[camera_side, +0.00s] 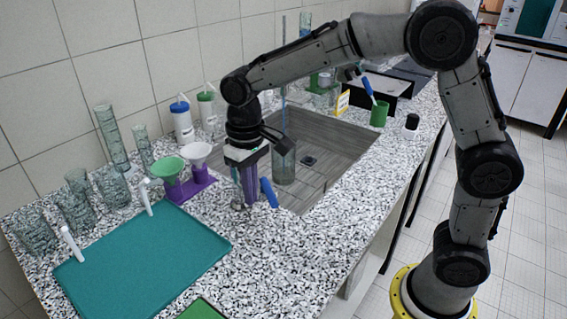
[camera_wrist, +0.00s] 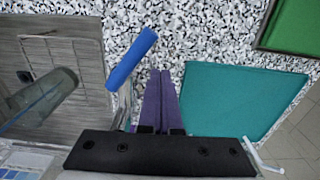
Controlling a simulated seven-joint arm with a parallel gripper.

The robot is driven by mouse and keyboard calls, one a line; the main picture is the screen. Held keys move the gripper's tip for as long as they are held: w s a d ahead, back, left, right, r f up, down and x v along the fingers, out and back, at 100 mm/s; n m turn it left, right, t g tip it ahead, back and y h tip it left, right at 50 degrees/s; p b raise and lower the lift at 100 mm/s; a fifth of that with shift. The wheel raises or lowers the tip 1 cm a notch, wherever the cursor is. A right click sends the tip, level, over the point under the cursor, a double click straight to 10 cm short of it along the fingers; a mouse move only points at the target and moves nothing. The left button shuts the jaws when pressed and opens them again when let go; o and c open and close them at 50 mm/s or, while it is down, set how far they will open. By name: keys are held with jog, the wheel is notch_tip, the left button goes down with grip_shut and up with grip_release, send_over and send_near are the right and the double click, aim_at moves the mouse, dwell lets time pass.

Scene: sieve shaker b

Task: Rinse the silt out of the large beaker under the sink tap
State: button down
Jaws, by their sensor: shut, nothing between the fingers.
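A tall, murky glass vessel, apparently the large beaker (camera_side: 284,165), stands in the grey sink (camera_side: 325,135). It also shows at the left of the wrist view (camera_wrist: 48,97); silt inside cannot be made out. A blue lever (camera_side: 269,192) on a metal fitting, apparently the tap, is at the sink's near left edge. The lever is large in the wrist view (camera_wrist: 132,58). My gripper (camera_side: 247,203) points down beside it, over the counter. Its purple fingers (camera_wrist: 160,75) are together and empty, just right of the lever in the wrist view. My wrist partly hides the tap.
A teal mat (camera_side: 145,262) lies on the speckled counter. Several glass vessels (camera_side: 78,205) stand by the wall. A purple rack (camera_side: 188,187) holds green and white funnels. Wash bottles (camera_side: 182,122) stand behind. A green cup (camera_side: 379,114) with a blue-handled tool is beyond the sink.

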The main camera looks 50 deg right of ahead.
aim_at(266, 192)
jog(key=shift+s+d, duration=0.35)
jog(key=shift+d, duration=0.1)
jog(key=shift+s+d, duration=0.3)
jog(key=shift+d, duration=0.15)
jog(key=shift+s+d, duration=0.25)
jog(key=shift+d, duration=0.2)
dwell(0.4)
